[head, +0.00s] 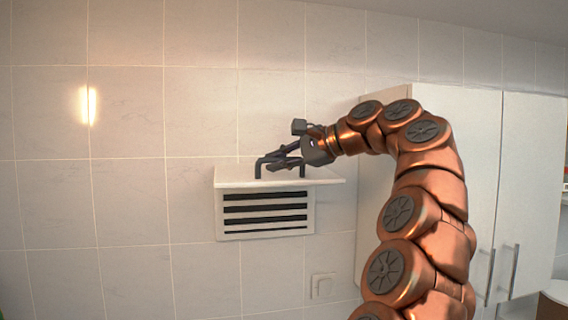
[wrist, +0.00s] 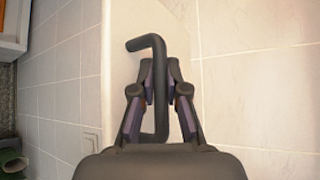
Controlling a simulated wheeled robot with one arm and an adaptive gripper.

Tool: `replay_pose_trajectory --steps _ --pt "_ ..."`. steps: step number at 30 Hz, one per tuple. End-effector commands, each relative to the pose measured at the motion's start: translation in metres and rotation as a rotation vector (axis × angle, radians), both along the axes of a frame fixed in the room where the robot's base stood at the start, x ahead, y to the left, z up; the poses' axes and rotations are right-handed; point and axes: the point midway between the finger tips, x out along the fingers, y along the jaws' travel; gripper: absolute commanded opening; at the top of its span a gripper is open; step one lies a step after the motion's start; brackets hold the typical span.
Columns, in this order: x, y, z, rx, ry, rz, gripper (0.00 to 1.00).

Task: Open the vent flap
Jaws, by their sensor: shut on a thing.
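The vent (head: 265,232) is a white box on the tiled wall with several dark slots in its front, which is exposed. Its white flap (head: 232,181) stands raised, about level, sticking out from the top of the vent. A dark bar handle (head: 258,168) stands on the flap's upper face. My gripper (head: 283,158) is shut on the handle from above and to the right. In the wrist view, the two fingers (wrist: 160,85) lie on either side of the handle (wrist: 160,55), with the pale flap (wrist: 117,70) behind them. The flap's hinge is not clearly visible.
A white cabinet (head: 522,180) with metal handles stands to the right, close behind my arm. A wall switch (head: 322,286) sits below and right of the vent. The tiled wall to the left is clear. A green object (wrist: 12,163) shows at the wrist view's lower left.

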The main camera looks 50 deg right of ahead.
Motion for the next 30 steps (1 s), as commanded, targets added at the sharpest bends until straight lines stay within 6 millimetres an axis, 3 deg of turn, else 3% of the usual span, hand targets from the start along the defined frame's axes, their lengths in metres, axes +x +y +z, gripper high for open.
replay_pose_trajectory --steps 21,22,30 --pt "0.0042 0.0060 0.0042 0.009 0.015 0.014 0.00" --pt "0.0042 0.0060 0.0042 0.009 0.015 0.014 0.14" --pt "0.0038 0.0050 0.0037 0.010 0.016 0.012 0.39"
